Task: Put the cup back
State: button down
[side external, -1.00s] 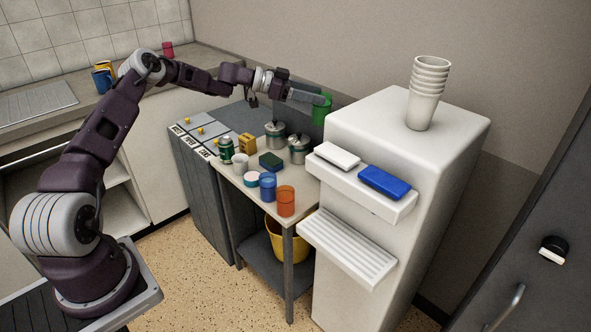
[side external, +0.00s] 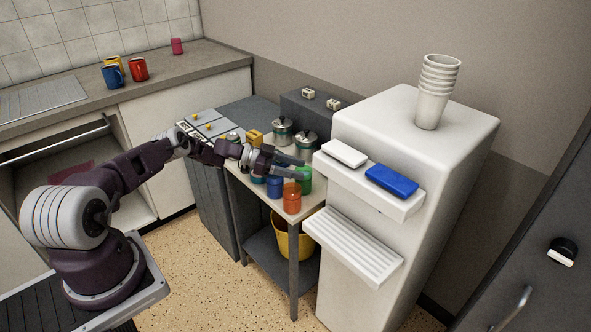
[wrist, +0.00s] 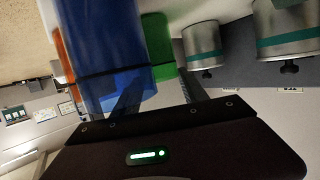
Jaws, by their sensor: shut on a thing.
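My gripper (side external: 290,166) is shut on a green cup (side external: 305,181), low at the right side of the small table (side external: 247,183), close to the white dispenser. The cup looks upright; I cannot tell whether its base touches the table. An orange cup (side external: 292,200) and a blue cup (side external: 275,188) stand just in front of it and to its left. In the wrist view the green cup (wrist: 158,45) shows between the fingers, partly covered by the blue cup (wrist: 105,50). A sliver of the orange cup (wrist: 64,60) shows at the left.
Mugs (side external: 138,69) stand on the far counter. A yellow bucket (side external: 293,243) is below.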

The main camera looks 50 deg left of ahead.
jog(key=c, duration=0.6)
grip_release()
